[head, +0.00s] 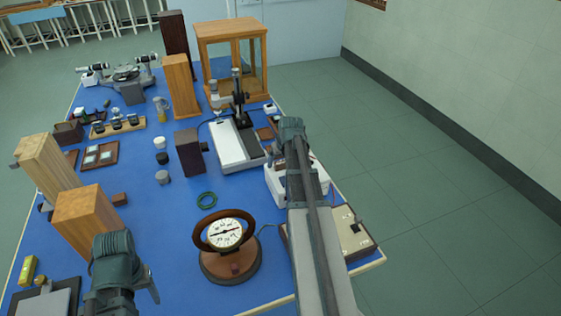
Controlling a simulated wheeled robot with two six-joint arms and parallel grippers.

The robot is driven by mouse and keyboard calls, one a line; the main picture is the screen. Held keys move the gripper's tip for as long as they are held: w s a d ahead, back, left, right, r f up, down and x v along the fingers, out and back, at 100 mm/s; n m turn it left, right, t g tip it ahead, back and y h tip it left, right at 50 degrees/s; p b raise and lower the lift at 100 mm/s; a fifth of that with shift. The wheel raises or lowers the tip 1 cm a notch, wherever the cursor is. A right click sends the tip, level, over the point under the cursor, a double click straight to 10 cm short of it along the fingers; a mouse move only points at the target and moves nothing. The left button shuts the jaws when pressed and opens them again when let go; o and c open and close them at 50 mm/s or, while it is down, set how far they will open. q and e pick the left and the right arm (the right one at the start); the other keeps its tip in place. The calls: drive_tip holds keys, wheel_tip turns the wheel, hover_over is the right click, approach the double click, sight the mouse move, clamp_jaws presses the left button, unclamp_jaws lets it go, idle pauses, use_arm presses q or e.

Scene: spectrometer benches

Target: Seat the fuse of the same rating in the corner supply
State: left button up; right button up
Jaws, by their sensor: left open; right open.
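No fuse can be made out in the head view; any fuse is too small or hidden. A white box (278,188) at the right edge of the bench is partly covered by my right arm; I cannot tell whether it is the corner supply. A cream-topped wooden panel box (354,238) lies at the near right corner, also partly behind my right arm. My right gripper (291,128) is at the far end of that arm, above the bench's right edge, open. My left gripper (122,268) is at the lower left over the bench, open, its fingers mostly hidden.
A round dial meter (225,234) on a wooden base stands at the near middle. Wooden blocks (85,217) stand at the left. A white-topped instrument (232,145) and a glass-sided wooden case (232,52) are farther back.

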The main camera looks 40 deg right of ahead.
use_arm(q)
drive_tip(key=shift+r, duration=0.15)
use_arm(e)
drive_tip(key=shift+r, duration=0.15)
use_arm(q)
wheel_tip(320, 180, up, 12)
drive_tip(key=p, duration=1.2)
drive_tip(key=shift+r+p, duration=0.2)
drive_tip(key=shift+p, duration=0.15)
use_arm(e)
drive_tip(key=v, duration=1.3)
drive_tip(key=shift+r, duration=0.25)
drive_tip(key=shift+s, duration=0.1)
